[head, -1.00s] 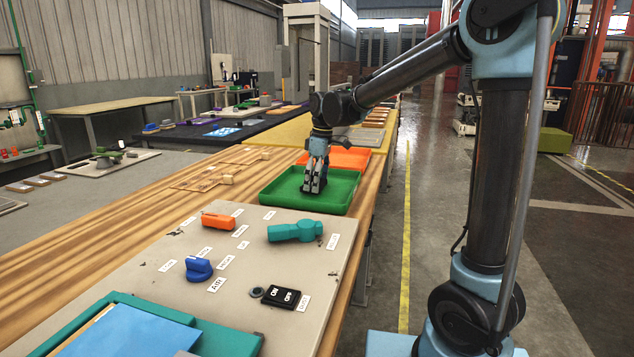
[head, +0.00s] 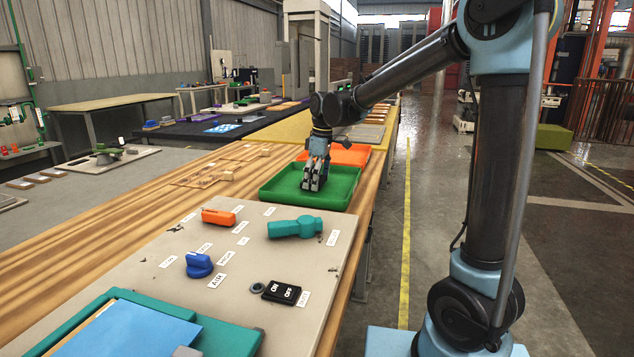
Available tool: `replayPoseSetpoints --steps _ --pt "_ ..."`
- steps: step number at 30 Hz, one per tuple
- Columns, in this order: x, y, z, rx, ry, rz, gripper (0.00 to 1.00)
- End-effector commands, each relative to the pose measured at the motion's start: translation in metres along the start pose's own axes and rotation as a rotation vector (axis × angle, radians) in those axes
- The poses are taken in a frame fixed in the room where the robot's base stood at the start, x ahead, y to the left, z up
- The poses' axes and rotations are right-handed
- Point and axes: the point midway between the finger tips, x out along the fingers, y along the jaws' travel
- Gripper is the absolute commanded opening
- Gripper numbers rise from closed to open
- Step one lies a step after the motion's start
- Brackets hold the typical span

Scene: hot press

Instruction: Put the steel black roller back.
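No steel black roller can be made out in the head view. My gripper (head: 313,183) points down inside or just above the green tray (head: 277,196) on the wooden table. Its fingers are small and dark, and I cannot tell whether they are apart or hold something. Whatever lies under or between the fingers is hidden. An orange tray (head: 352,158) lies right behind the green one.
In front is a grey panel (head: 215,295) with an orange handle (head: 218,217), a teal handle (head: 295,227), a blue knob (head: 199,265) and an ON/OFF switch (head: 281,292). A blue plate (head: 128,332) lies in a teal frame at the front. Wooden table (head: 110,230) is bare at left.

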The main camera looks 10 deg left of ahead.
Motion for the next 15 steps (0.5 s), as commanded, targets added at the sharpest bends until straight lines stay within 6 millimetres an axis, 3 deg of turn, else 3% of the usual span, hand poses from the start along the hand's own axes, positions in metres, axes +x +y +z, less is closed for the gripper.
replayPoseSetpoints --steps 7,15 --pt "-0.015 0.000 -0.001 0.000 0.000 0.000 0.97" --pt "-0.064 0.000 -0.001 0.000 0.000 0.000 0.97"
